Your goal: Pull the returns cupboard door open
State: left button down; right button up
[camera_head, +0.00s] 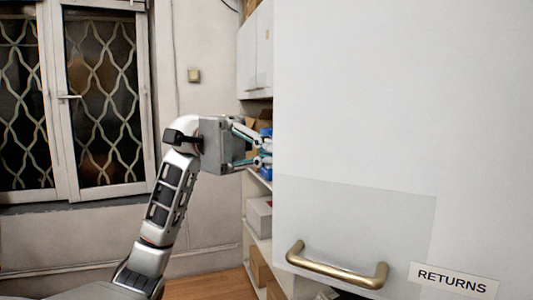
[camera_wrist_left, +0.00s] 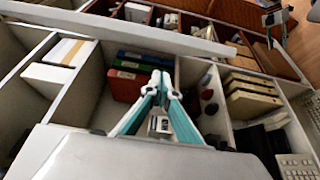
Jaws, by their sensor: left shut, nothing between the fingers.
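The returns cupboard door (camera_head: 370,110) is a large white panel filling the right of the head view. It carries a brass bar handle (camera_head: 335,268) near its lower edge and a RETURNS label (camera_head: 453,280). Shelves show past its left edge, so it appears to stand out from them; how far I cannot tell. My left gripper (camera_head: 266,150) is at the door's left edge, above and left of the handle and apart from it. Its fingers (camera_wrist_left: 158,80) are shut and empty in the wrist view. What seems to be my right gripper (camera_wrist_left: 277,17) shows small at the wrist view's top right.
Open shelf compartments hold red and green binders (camera_wrist_left: 128,75), pale boxes (camera_wrist_left: 72,50) and tan stacked items (camera_wrist_left: 250,95). A keyboard (camera_wrist_left: 297,167) lies at lower right. A barred window (camera_head: 100,100) is in the left wall. The wooden floor (camera_head: 212,285) looks clear.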

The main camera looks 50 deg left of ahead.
pick_arm(q)
jog(key=shift+s+d, duration=0.55)
jog(key=shift+s, duration=0.4)
jog(key=shift+s+d, duration=0.55)
jog(key=shift+s, duration=0.35)
